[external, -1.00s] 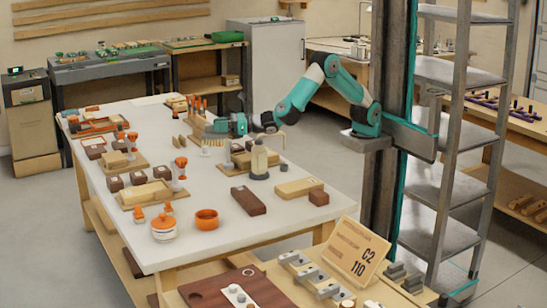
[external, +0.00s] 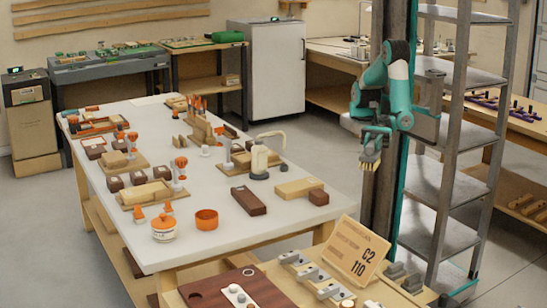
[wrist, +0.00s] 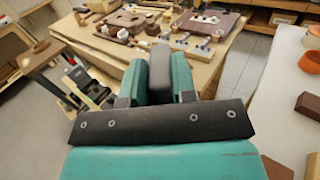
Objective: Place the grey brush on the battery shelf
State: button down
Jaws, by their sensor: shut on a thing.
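My gripper (external: 373,150) is off the right side of the white table, beside the dark column. It is shut on the grey brush, whose pale bristle end (external: 370,161) hangs below the fingers. In the wrist view the dark grey body of the brush (wrist: 160,72) shows between the two teal fingers. Its lower end is hidden there. I cannot tell which surface is the battery shelf; no batteries are clear in either view.
The white table (external: 110,225) carries orange pots, wooden blocks and a pale bottle (external: 259,160). A grey metal rack (external: 440,235) stands right of the column. A front bench holds a C2 110 sign (external: 357,250). Floor shows between table and column.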

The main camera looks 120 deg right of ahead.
jog(key=shift+s+a+n+g+y, duration=0.15)
jog(key=shift+s+a+y, duration=0.1)
jog(key=shift+s, duration=0.3)
jog(key=shift+s+a+n+g+y, duration=0.15)
jog(key=shift+s+a, duration=0.1)
jog(key=shift+s, duration=0.3)
jog(key=shift+a+f, duration=0.1)
jog(key=shift+f, duration=0.15)
jog(key=a+f+m+t+h+b, duration=0.1)
jog(key=a+f+b, duration=0.1)
jog(key=f+b, duration=0.9)
jog(key=a+f+m+t+h+b, duration=0.1)
jog(key=a+f+h+b, duration=0.1)
jog(key=f+b, duration=1)
jog(key=a+f+m+h+b, duration=0.1)
jog(key=a+f+b, duration=0.1)
jog(key=f+b, duration=1)
jog(key=shift+w+a+f+t+h, duration=0.1)
jog(key=shift+a+f+t+h, duration=0.1)
jog(key=shift+a+t+h, duration=0.15)
jog(key=shift+f, duration=0.5)
jog(key=c, duration=0.8)
grip_release()
jog(key=shift+c, duration=0.2)
